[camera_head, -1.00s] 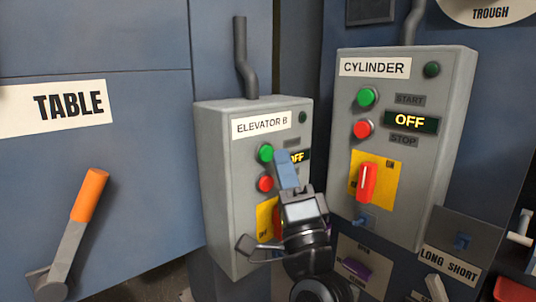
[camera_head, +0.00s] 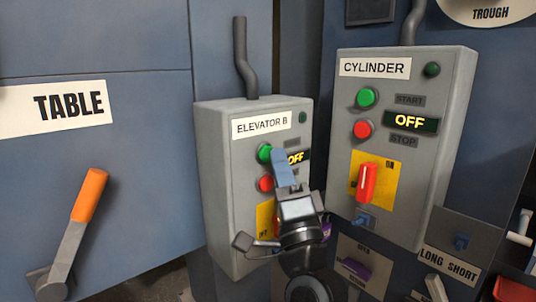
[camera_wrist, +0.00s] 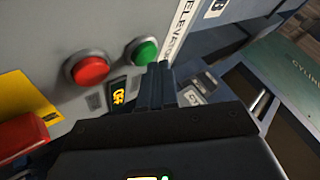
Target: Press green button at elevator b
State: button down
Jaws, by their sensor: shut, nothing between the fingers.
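The grey Elevator B box (camera_head: 219,170) is in the middle of the head view, with an OFF display (camera_head: 297,157). Its green button (camera_head: 264,152) is above the red button (camera_head: 264,184). My gripper (camera_head: 276,153) is shut and empty, its blue fingertips just right of the green button in the head view. In the wrist view the green button (camera_wrist: 141,52) is left of and slightly above my fingertips (camera_wrist: 158,66). The red button (camera_wrist: 87,69) is farther left. I cannot tell whether the fingertips touch the button or the panel.
The Cylinder box (camera_head: 456,150) stands to the right, with its own green and red buttons and a red rotary switch (camera_head: 367,182). An orange-handled lever (camera_head: 89,195) is at left below the Table label (camera_head: 70,106). A Long Short panel (camera_head: 449,264) is at lower right.

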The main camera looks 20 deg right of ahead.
jog(key=shift+w+a, duration=0.15)
jog(key=shift+w, duration=0.3)
dwell(0.6)
jog(key=shift+s, duration=0.15)
jog(key=shift+s+d, duration=0.25)
jog(key=shift+s, duration=0.45)
jog(key=shift+s, duration=0.1)
jog(key=shift+s+d+b, duration=0.25)
jog(key=shift+s, duration=0.5)
jog(key=shift+s+d+b, duration=0.3)
jog(key=shift+s, duration=0.5)
jog(key=shift+s+d+b, duration=0.25)
jog(key=shift+s, duration=0.5)
jog(key=shift+f, duration=0.1)
